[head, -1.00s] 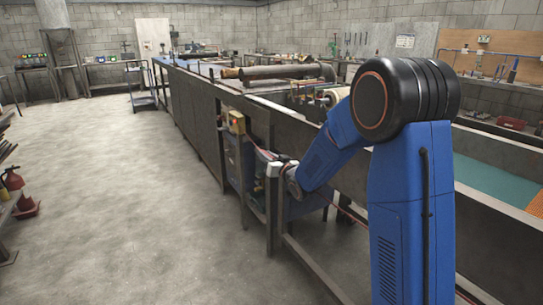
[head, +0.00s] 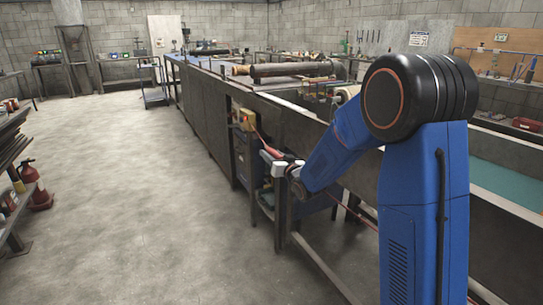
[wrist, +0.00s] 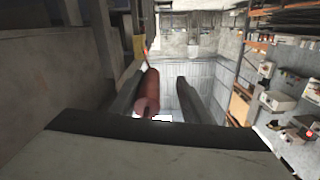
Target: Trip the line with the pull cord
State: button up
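The red pull cord (head: 353,208) runs along the front of the long dark bench, from a small yellow box (head: 246,119) past my gripper (head: 270,162) and on towards the lower right. In the wrist view my gripper (wrist: 160,98) shows two dark fingers with a clear gap. The red cord (wrist: 148,92) looks thick and close there, between the fingers and nearer the left one. Free space shows between it and the right finger. I cannot tell whether it touches the left finger. The yellow box (wrist: 139,46) also shows beyond the fingers.
The bench's dark side panels (head: 205,120) and a steel leg (head: 280,222) stand close to my gripper. Dark rollers (head: 295,70) lie on top of the bench. A red fire extinguisher (head: 30,171) stands at the left edge.

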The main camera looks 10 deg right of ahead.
jog(key=v, duration=1.7)
jog(key=shift+s+r, duration=0.1)
jog(key=s+d+m+g+h, duration=0.1)
jog(key=s+d+g+h, duration=0.25)
jog(key=s, duration=0.35)
jog(key=s+d+m+g+h, duration=0.1)
jog(key=s+d+g+h, duration=0.2)
jog(key=s, duration=0.4)
jog(key=s+f+g, duration=0.2)
jog(key=s+g, duration=0.4)
jog(key=s, duration=1.9)
jog(key=shift+n+y, duration=0.3)
jog(key=shift+y, duration=0.15)
